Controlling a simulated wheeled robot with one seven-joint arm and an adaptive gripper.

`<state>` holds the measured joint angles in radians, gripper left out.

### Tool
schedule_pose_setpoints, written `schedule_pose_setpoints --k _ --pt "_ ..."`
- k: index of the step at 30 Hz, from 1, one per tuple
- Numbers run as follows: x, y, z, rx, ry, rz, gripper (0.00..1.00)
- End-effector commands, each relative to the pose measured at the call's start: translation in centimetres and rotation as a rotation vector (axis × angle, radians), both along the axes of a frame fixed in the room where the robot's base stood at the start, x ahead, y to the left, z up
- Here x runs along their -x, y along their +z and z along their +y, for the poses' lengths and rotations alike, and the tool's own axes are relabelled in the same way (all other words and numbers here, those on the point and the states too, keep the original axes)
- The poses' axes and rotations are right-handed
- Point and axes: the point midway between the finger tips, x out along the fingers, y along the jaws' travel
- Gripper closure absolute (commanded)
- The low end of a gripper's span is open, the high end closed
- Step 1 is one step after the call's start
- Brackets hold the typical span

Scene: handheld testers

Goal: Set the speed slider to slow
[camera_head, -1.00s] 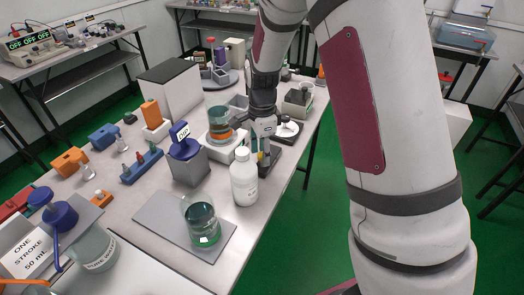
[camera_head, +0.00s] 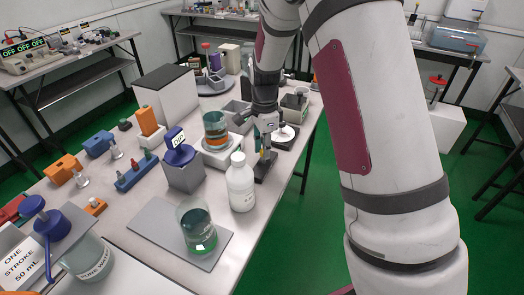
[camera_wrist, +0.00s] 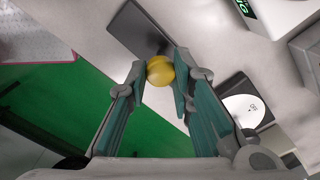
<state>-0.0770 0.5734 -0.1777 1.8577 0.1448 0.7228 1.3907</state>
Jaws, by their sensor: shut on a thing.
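A dark narrow plate (camera_wrist: 137,30) with a round yellow knob (camera_wrist: 160,71) on it appears to be the speed slider. My gripper (camera_wrist: 161,70) has its two teal fingers on either side of the knob, shut on it. In the head view, my gripper (camera_head: 264,143) reaches down over the dark base (camera_head: 264,170) near the table's right edge. Little of the knob shows there. I cannot read any speed marks on the slider in either view.
A white bottle (camera_head: 240,186) stands just in front of the slider. A beaker with orange and teal contents (camera_head: 215,128) sits on a white unit to the left. The green floor (camera_head: 300,215) is open to the right.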

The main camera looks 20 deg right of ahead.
Motion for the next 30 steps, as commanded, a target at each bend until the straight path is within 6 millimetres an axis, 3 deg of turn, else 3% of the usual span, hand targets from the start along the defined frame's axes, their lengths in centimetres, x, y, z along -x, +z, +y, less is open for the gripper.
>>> schedule_pose_setpoints --k 1,2,4,5,17,30 --pt "-0.1 0.0 0.1 -0.001 0.002 -0.002 1.0" --pt "-0.1 0.0 0.1 -0.001 0.002 -0.002 0.76" --pt "-0.1 0.0 0.1 -0.001 0.002 -0.002 0.61" --pt "-0.1 0.0 0.1 -0.001 0.002 -0.002 0.57" --pt "0.0 0.6 0.1 -0.001 0.002 -0.001 0.57" --pt "-0.1 8.7 0.1 0.0 0.003 -0.005 0.57"
